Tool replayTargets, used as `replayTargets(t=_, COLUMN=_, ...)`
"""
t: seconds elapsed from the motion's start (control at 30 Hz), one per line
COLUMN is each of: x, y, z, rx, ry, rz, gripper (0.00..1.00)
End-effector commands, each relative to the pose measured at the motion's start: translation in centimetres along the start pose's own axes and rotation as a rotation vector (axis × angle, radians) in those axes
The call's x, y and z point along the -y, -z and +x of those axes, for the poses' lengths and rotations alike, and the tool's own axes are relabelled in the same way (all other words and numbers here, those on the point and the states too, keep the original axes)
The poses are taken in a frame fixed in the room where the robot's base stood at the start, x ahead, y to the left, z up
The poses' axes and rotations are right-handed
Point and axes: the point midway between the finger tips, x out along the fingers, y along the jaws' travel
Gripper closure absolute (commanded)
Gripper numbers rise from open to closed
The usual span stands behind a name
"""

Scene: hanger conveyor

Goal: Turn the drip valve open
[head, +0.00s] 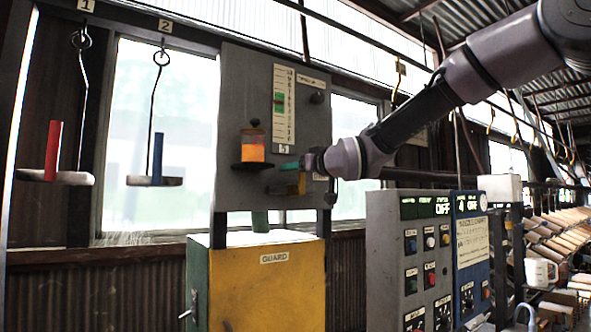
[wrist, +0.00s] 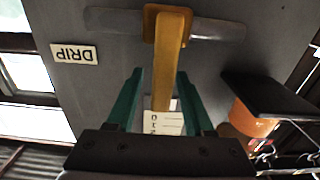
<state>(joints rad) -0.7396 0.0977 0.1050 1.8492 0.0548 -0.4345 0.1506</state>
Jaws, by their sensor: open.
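The drip valve has a yellow lever (wrist: 172,55) on a square yellow hub, over a grey horizontal pipe (wrist: 222,30) on the panel. In the wrist view, which looks upside down, the lever lies square across the pipe. My gripper (wrist: 160,74) is open, its two green fingers on either side of the lever with gaps showing. I cannot tell whether either finger touches it. The DRIP label (wrist: 75,54) is beside the valve. In the head view my gripper (head: 289,166) is at the panel, and the yellow valve (head: 301,184) shows just below it, partly hidden.
An orange-filled cup (head: 253,151) on a black shelf sits left of the valve, close to my gripper. A scale strip (head: 284,105) is above. The yellow guard box (head: 275,290) stands below, and a control cabinet (head: 385,260) at right. Two hanging pans are at far left.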

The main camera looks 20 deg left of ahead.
Motion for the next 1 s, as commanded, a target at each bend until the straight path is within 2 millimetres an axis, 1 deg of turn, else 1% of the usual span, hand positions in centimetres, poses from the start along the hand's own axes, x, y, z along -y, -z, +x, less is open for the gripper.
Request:
replayTargets(t=0.23, x=-0.01, y=0.02, z=0.10, rx=0.000, ry=0.000, rz=0.000, gripper=0.47)
replayTargets(t=0.27, x=-0.01, y=0.02, z=0.09, rx=0.000, ry=0.000, rz=0.000, gripper=0.51)
replayTargets(t=0.3, x=-0.01, y=0.02, z=0.09, rx=0.000, ry=0.000, rz=0.000, gripper=0.67)
replayTargets(t=0.4, x=-0.01, y=0.02, z=0.08, rx=0.000, ry=0.000, rz=0.000, gripper=1.00)
replayTargets(t=1.0, x=-0.02, y=0.03, z=0.07, rx=0.000, ry=0.000, rz=0.000, gripper=1.00)
